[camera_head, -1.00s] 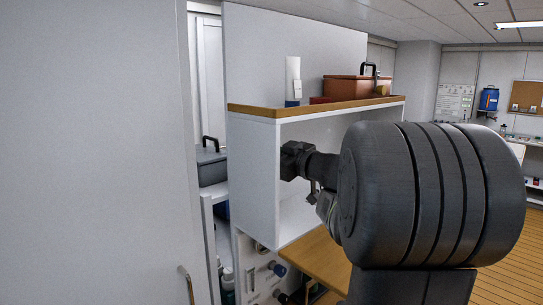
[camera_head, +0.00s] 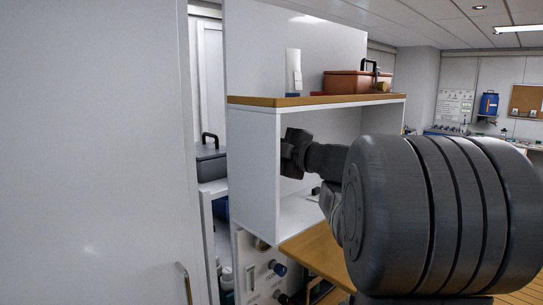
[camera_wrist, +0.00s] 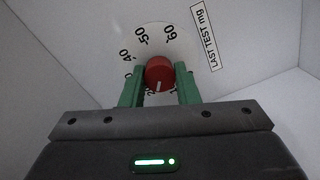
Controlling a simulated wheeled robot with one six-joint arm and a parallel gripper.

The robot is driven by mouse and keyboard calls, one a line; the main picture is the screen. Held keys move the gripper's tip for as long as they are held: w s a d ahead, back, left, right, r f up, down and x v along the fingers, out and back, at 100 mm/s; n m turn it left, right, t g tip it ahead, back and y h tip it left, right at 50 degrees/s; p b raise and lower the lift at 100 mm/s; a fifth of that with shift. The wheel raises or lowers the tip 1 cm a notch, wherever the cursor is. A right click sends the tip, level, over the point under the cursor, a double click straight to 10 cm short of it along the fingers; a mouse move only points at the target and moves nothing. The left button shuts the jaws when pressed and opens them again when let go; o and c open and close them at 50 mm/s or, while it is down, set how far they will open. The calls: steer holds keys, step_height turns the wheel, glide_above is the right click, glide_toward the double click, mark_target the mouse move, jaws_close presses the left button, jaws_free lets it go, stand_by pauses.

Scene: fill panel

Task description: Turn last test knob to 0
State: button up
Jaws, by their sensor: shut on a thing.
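The red last test knob (camera_wrist: 158,72) sits on a white dial with black numbers in the wrist view. It has a white pointer line that runs toward the bottom of the picture. The numbers 40, 50 and 60 show beyond the knob; the lower ones are partly hidden by my fingers. A label (camera_wrist: 204,38) beside the dial reads LAST TEST mg. My gripper (camera_wrist: 160,78) has green fingers on both sides of the knob and is shut on it. In the head view my gripper (camera_head: 291,152) reaches into the white open box; the knob is hidden there.
White side walls of the box (camera_head: 254,180) stand close around my gripper. A wooden shelf (camera_head: 316,99) on top bears a brown case (camera_head: 350,82). A wooden ledge (camera_head: 318,252) and a panel with dark knobs (camera_head: 262,268) lie below.

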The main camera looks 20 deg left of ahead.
steer(key=shift+f+n+t+b, duration=0.1)
steer(key=shift+n+t+b, duration=0.15)
steer(key=shift+n+b, duration=3.05)
steer(key=shift+f+n+t+b, duration=0.1)
steer(key=shift+n+t+b, duration=0.15)
steer(key=shift+n+b, duration=3)
steer(key=n+p, duration=0.2)
steer(key=shift+r+n, duration=0.1)
steer(key=shift+n, duration=0.25)
steer(key=o, duration=1)
steer(key=shift+c, duration=0.2)
steer(key=b+v, duration=0.1)
steer(key=v, duration=1.3)
steer(key=shift+a+r, duration=0.1)
steer(key=shift+r, duration=0.05)
